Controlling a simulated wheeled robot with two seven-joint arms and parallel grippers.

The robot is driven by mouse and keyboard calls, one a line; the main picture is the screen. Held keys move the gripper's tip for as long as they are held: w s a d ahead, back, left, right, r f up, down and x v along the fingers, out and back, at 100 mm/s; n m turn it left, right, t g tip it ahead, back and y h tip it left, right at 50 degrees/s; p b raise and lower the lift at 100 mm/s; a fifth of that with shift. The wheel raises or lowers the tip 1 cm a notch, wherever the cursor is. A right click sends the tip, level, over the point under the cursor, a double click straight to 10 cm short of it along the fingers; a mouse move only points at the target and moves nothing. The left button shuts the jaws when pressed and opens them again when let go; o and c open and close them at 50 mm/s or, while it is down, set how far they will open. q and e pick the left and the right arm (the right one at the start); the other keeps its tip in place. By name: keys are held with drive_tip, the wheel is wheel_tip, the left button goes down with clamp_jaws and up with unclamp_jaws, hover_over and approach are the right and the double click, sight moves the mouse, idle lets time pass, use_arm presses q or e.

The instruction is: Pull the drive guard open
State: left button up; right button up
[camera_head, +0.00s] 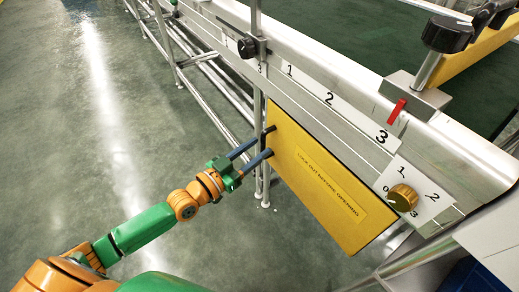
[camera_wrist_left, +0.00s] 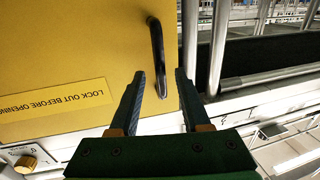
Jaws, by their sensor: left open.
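The drive guard (camera_head: 325,185) is a yellow panel on the side of the conveyor, lettered "LOCK OUT BEFORE OPENING"; it also fills the upper left of the left wrist view (camera_wrist_left: 75,50). Its dark bar handle (camera_wrist_left: 157,50) stands near one edge of the panel. In the head view the handle is mostly hidden by my fingers. My left gripper (camera_head: 263,146) is at that edge. In the left wrist view its open fingers (camera_wrist_left: 160,74) lie on either side of the handle's near end, with gaps visible. My right gripper is not in view.
A brass knob (camera_head: 402,198) on a numbered dial sits right of the guard. A black knob on a post (camera_head: 447,35) and a red pointer (camera_head: 398,109) are above. Metal frame legs (camera_head: 258,90) stand beside my left gripper. The floor at left (camera_head: 60,130) is clear.

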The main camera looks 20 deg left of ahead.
use_arm(q)
drive_tip(key=shift+w+d, duration=0.25)
drive_tip(key=shift+w, duration=0.3)
clamp_jaws()
idle(1.0)
